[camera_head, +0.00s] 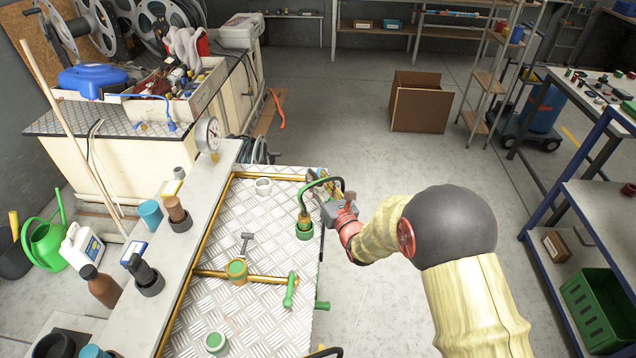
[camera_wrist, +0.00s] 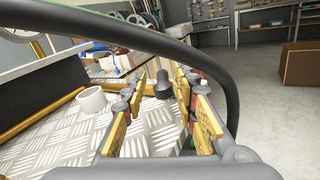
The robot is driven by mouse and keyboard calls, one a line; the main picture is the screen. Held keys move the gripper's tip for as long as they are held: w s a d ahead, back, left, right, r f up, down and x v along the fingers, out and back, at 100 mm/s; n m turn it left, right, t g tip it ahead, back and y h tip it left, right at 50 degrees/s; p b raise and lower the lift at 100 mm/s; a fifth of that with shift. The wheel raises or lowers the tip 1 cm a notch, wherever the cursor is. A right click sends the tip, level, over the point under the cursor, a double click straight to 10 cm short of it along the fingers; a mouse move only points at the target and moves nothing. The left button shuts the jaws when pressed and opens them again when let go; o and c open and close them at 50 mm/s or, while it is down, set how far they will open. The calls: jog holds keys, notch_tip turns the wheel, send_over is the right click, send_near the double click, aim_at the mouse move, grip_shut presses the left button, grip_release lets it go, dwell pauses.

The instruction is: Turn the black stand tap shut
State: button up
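My gripper (camera_head: 322,201) is beside the neck. In the wrist view my gripper (camera_wrist: 165,108) has its yellow-padded fingers apart. A dark grey tapered piece (camera_wrist: 162,86) shows between the fingers; I cannot tell whether it belongs to the tap or touches a pad.
A white cup (camera_head: 263,187) stands at the back of the plate (camera_head: 215,300). A grey T-handle (camera_head: 246,240) and a green lever (camera_head: 290,289) stand nearer. A shelf with bottles (camera_head: 103,287) borders the left. Open floor lies behind, with a brown box (camera_head: 420,105).

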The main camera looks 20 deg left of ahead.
jog(key=shift+d+f, duration=0.1)
jog(key=v, duration=1.2)
